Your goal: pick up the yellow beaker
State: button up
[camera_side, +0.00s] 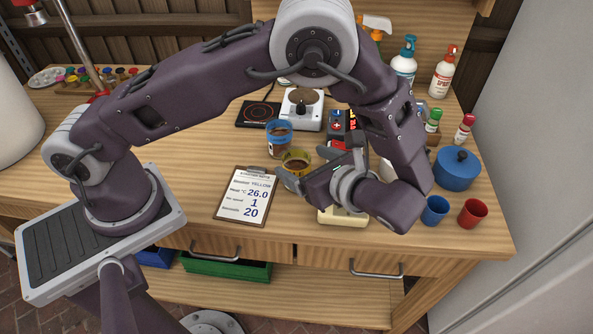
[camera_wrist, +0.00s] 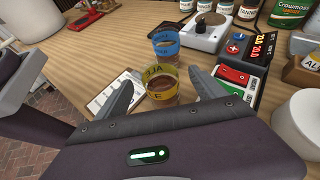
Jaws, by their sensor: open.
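The yellow beaker (camera_side: 296,163) is a clear cup with a yellow band and brown liquid inside. It stands upright on the wooden bench, just right of the clipboard. In the wrist view the yellow beaker (camera_wrist: 160,84) sits ahead of and between the two fingers. My gripper (camera_side: 303,180) is open, its fingers low near the beaker's front side. In the wrist view my gripper (camera_wrist: 163,92) has one finger on each side of the beaker. I cannot tell whether either finger touches it.
A blue-banded beaker (camera_side: 279,138) stands just behind the yellow one. The clipboard (camera_side: 246,197) lies to the left. A stirrer plate (camera_side: 302,110) and a black hot plate (camera_side: 258,114) are behind. A blue pot (camera_side: 457,172), a blue cup (camera_side: 434,210) and a red cup (camera_side: 472,213) stand right.

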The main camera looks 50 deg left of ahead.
aim_at(291, 158)
jog(key=shift+w+d+f+m, duration=0.1)
jog(key=shift+d+f+m, duration=0.1)
jog(key=shift+f+m, duration=0.4)
jog(key=shift+a+f+t+y, duration=0.1)
jog(key=shift+f+t+y, duration=0.2)
jog(key=shift+f+t, duration=0.1)
jog(key=x, duration=0.7)
jog(key=shift+s+r, duration=0.2)
jog(key=shift+s, duration=0.05)
jog(key=c, duration=1.7)
jog(key=shift+r, duration=0.1)
